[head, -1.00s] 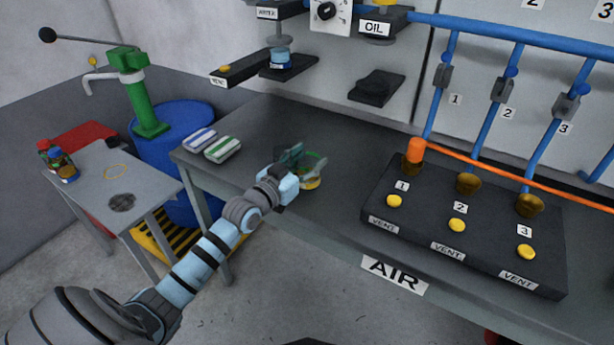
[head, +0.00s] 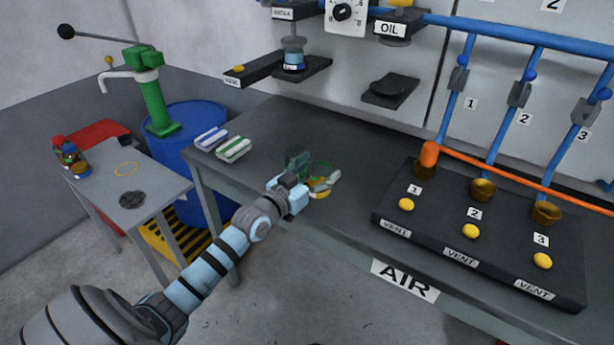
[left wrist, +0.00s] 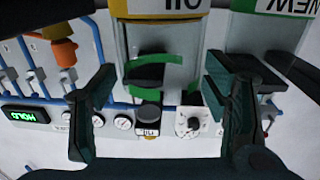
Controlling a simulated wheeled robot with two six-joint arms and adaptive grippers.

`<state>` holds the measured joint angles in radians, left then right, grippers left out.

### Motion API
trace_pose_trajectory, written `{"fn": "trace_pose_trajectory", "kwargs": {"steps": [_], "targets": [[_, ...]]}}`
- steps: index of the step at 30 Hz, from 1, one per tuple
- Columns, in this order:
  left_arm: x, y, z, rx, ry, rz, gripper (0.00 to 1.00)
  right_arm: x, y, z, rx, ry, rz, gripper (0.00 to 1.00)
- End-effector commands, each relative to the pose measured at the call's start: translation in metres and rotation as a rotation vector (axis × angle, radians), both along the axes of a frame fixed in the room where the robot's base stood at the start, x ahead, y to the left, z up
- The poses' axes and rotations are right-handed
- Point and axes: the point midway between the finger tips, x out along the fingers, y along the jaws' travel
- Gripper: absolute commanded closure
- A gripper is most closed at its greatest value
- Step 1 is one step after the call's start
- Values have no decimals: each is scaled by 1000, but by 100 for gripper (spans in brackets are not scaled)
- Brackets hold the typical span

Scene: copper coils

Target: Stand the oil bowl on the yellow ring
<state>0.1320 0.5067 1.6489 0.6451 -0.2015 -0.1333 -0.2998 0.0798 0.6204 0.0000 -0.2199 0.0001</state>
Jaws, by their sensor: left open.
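The clear oil bowl (left wrist: 122,45), with a yellow OIL band, shows in the left wrist view, which looks upside down. A green band crosses its clear wall. In the head view the oil bowl (head: 319,195) is on the dark bench, mostly hidden by my left gripper (head: 308,172). My left gripper, whose fingers also show in the left wrist view (left wrist: 158,112), is open, with a finger on either side of the bowl. Whether they touch it I cannot tell. The yellow ring (head: 127,169) lies empty on the small grey table at the left. My right gripper is out of view.
A second clear container with a green NEW band (left wrist: 275,8) is beside the oil bowl. The small grey table (head: 165,185) also has several bottles (head: 70,157) and a dark round patch (head: 132,200). A black vent block (head: 475,225) stands on the bench's right.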

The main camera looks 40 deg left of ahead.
Motion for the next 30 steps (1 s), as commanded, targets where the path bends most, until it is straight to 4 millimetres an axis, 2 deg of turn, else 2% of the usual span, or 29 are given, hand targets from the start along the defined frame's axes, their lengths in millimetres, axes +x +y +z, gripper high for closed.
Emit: {"fn": "trace_pose_trajectory", "kwargs": {"steps": [5,9,12,17,25,26,28,29,30], "targets": [[-34,2,8,4,8,-1,31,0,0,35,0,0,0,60],[-71,4,10,0,9,-1,31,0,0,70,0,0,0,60],[-95,6,9,0,6,-2,31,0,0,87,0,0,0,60],[-115,7,3,0,4,-2,31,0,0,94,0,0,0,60],[-117,8,-2,1,7,1,31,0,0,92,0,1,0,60],[-118,9,-7,2,19,6,31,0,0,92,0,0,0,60],[-123,16,-35,12,82,33,31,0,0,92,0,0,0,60],[-128,20,-55,18,129,53,31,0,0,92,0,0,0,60],[-139,25,-90,31,212,82,31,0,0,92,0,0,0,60]]}}
